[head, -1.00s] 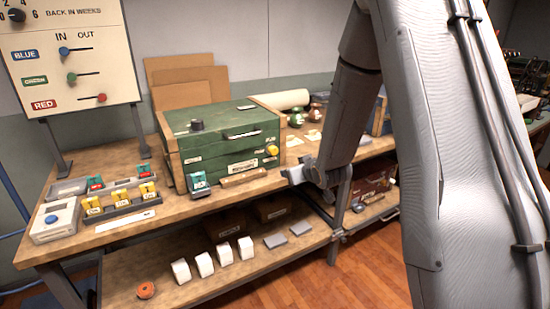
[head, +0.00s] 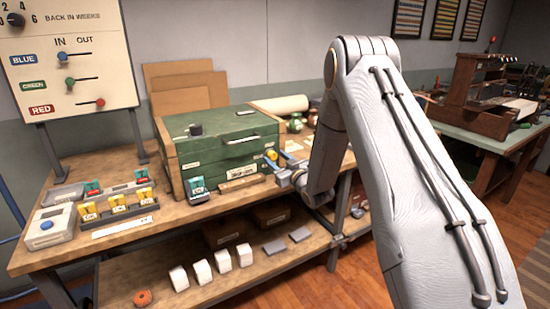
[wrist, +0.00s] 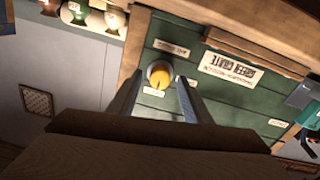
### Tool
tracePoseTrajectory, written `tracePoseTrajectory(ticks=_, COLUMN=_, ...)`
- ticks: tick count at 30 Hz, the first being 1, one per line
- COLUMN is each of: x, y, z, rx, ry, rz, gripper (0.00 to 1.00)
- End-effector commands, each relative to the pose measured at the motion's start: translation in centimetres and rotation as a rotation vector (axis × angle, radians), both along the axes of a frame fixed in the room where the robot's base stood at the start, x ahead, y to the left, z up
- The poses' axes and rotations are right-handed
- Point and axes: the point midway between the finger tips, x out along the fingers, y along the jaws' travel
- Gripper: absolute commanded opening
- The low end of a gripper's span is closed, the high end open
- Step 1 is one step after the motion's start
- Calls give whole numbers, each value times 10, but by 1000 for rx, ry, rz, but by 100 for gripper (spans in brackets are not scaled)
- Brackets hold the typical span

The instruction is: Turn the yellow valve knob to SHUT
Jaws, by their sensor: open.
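The yellow valve knob (head: 271,155) sits on the front face of the green chest (head: 215,152), near its right end. In the wrist view the knob (wrist: 159,75) is round and yellow, with small white labels around it, too small to read. My gripper (head: 272,166) is at the knob. In the wrist view its two fingers (wrist: 158,92) are spread, one on each side of the knob, with gaps visible. Whether the fingertips reach the chest face cannot be told.
A wooden strip (head: 242,183) and a teal-and-white device (head: 198,190) stand before the chest. Small trays with yellow and teal pieces (head: 115,203) lie at left. Jars (head: 295,122) and a paper roll (head: 280,104) are to the right and behind.

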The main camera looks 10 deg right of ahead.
Motion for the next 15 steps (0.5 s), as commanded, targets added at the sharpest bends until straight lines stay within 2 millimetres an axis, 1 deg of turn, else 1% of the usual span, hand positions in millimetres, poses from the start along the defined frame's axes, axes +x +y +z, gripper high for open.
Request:
tracePoseTrajectory(ticks=4, x=9, y=3, z=0, rx=0, ry=1, rz=1, gripper=45)
tracePoseTrajectory(ticks=12, x=11, y=4, z=0, rx=0, ry=1, rz=0, gripper=45)
tracePoseTrajectory(ticks=14, x=11, y=4, z=0, rx=0, ry=1, rz=0, gripper=36)
tracePoseTrajectory(ticks=15, x=11, y=4, z=0, rx=0, ry=1, rz=0, gripper=30)
